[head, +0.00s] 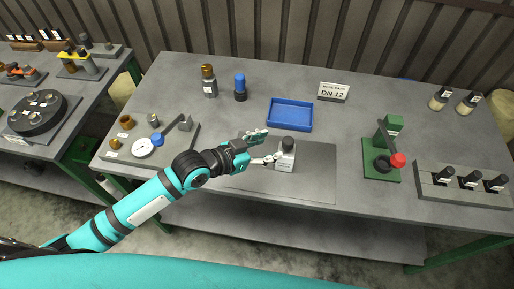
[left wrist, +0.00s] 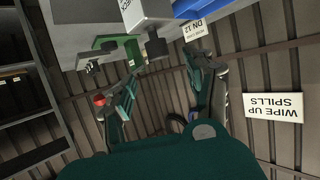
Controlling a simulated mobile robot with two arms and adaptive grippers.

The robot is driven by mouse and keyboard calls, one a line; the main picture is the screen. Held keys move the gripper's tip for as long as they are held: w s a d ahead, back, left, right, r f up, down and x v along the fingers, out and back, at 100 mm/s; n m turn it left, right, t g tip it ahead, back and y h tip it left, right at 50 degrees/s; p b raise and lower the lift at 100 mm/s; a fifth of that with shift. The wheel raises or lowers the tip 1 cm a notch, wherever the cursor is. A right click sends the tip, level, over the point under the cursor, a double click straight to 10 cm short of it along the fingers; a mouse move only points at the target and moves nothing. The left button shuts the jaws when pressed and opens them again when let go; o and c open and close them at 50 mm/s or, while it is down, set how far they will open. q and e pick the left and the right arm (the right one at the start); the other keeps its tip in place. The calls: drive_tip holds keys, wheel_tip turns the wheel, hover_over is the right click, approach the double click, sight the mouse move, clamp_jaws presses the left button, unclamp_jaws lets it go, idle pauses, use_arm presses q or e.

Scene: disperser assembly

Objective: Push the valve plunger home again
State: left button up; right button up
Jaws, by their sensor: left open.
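A small light grey block with a dark cap on top, which looks like the valve (head: 286,155), stands upright on the dark mat near the middle of the bench. In the left wrist view the same block (left wrist: 145,14) appears upside down at the top, with its dark plunger (left wrist: 155,44) sticking out. My left gripper (head: 271,146) is open and empty, just left of the block, with its fingers spread. Whether a fingertip touches the block cannot be told. How far the plunger stands out is hard to judge. My right gripper is not in view.
A green press with a red knob (head: 397,160) and a grey rack (head: 462,190) stand at right. Two bottles (head: 209,81) stand at back left. The mat (head: 318,185) is bare around the block.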

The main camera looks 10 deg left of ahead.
use_arm(q)
drive_tip(key=shift+v, duration=1.85)
drive_tip(key=s+a+f+n+g+y, duration=0.35)
drive_tip(key=s+a+y, duration=0.2)
drive_tip(key=s, duration=0.45)
drive_tip(key=s+a+f+n+g+y, duration=0.35)
drive_tip(key=s+a, duration=0.35)
drive_tip(key=s, duration=0.3)
wheel_tip(320, 180, down, 31)
drive_tip(key=s+b, duration=0.2)
drive_tip(key=b, duration=0.1)
drive_tip(key=s+a+f+g+b, duration=0.1)
drive_tip(key=s+a+f+b, duration=0.1)
drive_tip(key=s+f, duration=1.3)
wheel_tip(320, 180, down, 2)
drive_tip(key=shift+s+a+f, duration=0.2)
drive_tip(key=shift+s+a, duration=0.15)
drive_tip(key=shift+a, duration=0.2)
